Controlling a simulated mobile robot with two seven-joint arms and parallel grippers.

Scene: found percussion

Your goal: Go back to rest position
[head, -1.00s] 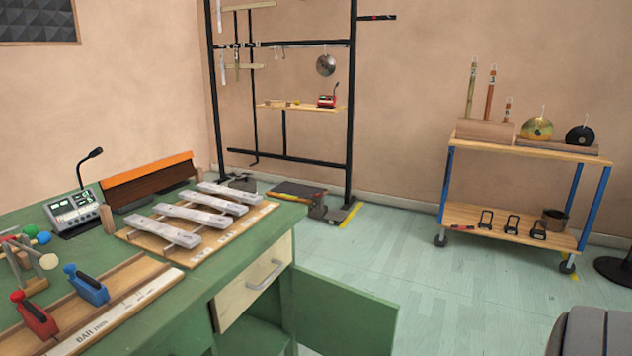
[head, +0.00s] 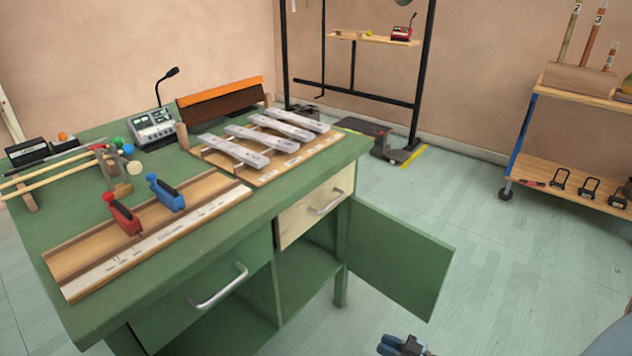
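The task names no object. My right gripper (head: 402,346) shows at the bottom edge, right of centre, in front of the open cabinet door and over the floor. Only a small blue-grey and dark part of it is in the picture, and I cannot tell whether its fingers are apart. My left gripper is out of view.
The green workbench (head: 93,233) fills the left, with metal bars (head: 233,151), red (head: 124,216) and blue (head: 166,192) clamps and mallets on it. Its green door (head: 398,257) stands open into the room. A wooden cart (head: 570,180) is at right. Floor between is clear.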

